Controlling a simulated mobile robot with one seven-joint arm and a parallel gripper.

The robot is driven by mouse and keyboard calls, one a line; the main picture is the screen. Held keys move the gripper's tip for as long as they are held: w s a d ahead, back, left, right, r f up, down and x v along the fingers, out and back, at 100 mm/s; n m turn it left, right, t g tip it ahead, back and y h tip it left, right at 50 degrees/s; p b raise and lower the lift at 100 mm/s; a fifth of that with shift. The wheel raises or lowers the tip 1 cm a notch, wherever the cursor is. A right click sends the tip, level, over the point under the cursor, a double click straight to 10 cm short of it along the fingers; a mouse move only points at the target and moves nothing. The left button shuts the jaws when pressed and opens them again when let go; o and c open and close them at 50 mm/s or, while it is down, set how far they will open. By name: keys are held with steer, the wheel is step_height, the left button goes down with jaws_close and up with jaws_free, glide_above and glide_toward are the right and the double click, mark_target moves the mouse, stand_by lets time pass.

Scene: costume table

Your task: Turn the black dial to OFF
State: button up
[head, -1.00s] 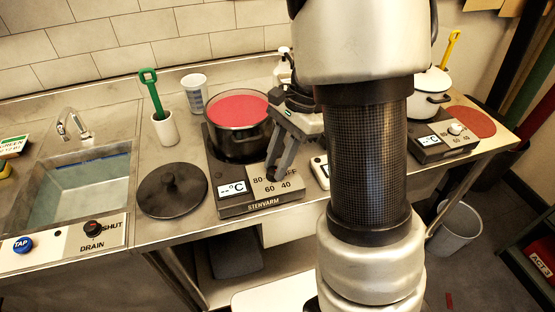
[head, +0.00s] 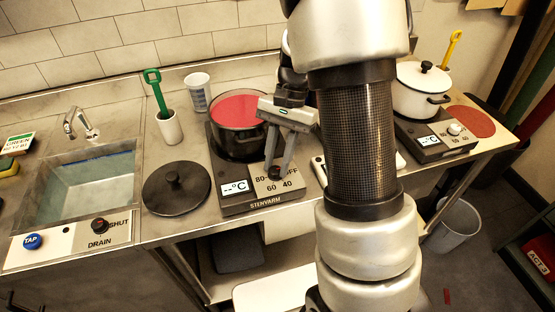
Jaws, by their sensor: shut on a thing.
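The black dial (head: 274,173) sits on the sloped front panel of the left hot plate (head: 262,208), marked STENVARM. My gripper (head: 278,170) reaches down from above with one finger on each side of the dial, shut on it. The labels 80, 60 and 40 show around the dial. The OFF label is partly hidden behind a finger. I cannot tell which mark the dial points at. The display (head: 231,188) beside it reads "--°C".
A pot (head: 236,145) of red liquid stands on this hot plate, right behind my gripper. A black lid (head: 176,190) lies to the left. A second hot plate (head: 430,147) with a white pot (head: 421,95) stands at right. Another dial (head: 99,226) is by the sink.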

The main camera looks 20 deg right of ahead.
steer(key=o, duration=1)
steer(key=shift+o, duration=0.2)
steer(key=p+v, duration=0.2)
steer(key=v, duration=1.5)
steer(key=shift+r, duration=0.25)
steer(key=shift+d, duration=0.1)
steer(key=s+a+r+n+t+h+p, duration=0.1)
steer(key=s+a+r+n+t+p, duration=0.2)
steer(key=s, duration=0.6)
steer(key=s+a+r+n+t+h+p, duration=0.2)
steer(key=s+r+n+t+p, duration=0.1)
steer(key=s+r+n+t, duration=0.2)
steer(key=s+r+n, duration=0.1)
steer(key=s+r, duration=0.1)
steer(key=s, duration=0.1)
steer(key=shift+s+a+r+t, duration=0.25)
steer(key=shift+s+a+t, duration=0.15)
